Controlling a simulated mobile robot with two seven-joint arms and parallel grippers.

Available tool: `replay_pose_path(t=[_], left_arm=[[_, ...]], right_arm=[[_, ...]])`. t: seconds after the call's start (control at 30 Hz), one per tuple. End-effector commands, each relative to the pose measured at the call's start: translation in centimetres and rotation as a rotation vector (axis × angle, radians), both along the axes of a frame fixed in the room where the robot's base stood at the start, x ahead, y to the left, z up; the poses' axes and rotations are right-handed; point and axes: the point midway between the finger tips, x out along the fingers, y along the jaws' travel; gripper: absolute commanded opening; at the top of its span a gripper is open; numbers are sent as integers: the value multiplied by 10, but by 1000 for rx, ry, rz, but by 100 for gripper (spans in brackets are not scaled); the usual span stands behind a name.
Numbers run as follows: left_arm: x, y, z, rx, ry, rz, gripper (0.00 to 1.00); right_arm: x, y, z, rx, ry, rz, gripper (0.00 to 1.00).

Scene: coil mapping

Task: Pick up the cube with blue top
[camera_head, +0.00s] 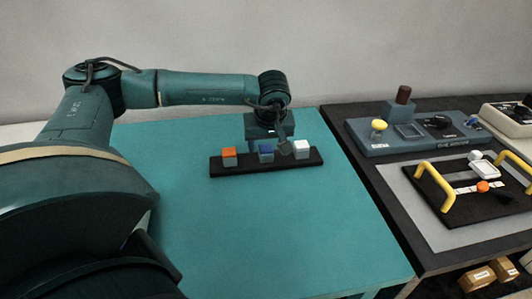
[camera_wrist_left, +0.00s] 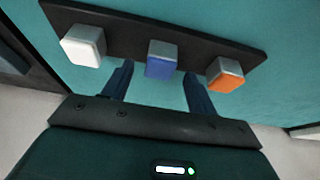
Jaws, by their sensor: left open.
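The cube with blue top (camera_head: 266,150) sits on a black strip (camera_head: 240,171) on the teal table, between an orange-topped cube (camera_head: 229,153) and a white-topped cube (camera_head: 301,146). My left gripper (camera_head: 272,146) points down over the strip, close to the blue cube. In the left wrist view, my left gripper (camera_wrist_left: 158,82) is open with one finger to each side of the blue cube (camera_wrist_left: 161,62). The fingertips show near the gaps beside it. The white cube (camera_wrist_left: 84,45) and the orange cube (camera_wrist_left: 225,75) lie outside the fingers. My right gripper is not in view.
A dark table at the right holds a grey-blue device box (camera_head: 415,132) with a yellow knob and a brown block. A black board (camera_head: 480,205) with yellow handles lies on a grey mat. The teal table (camera_head: 270,225) is clear in front of the strip.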

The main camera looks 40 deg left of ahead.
Motion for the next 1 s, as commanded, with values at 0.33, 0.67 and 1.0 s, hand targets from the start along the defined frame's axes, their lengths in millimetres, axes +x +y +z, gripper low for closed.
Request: replay_pose_path(t=[0.33,0.67,1.0], left_arm=[[7,8,-26,0,0,0,58],[7,8,-26,0,0,1,41],[7,8,-26,0,0,1,13]], right_arm=[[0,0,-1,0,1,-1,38],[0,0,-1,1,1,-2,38],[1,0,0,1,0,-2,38]])
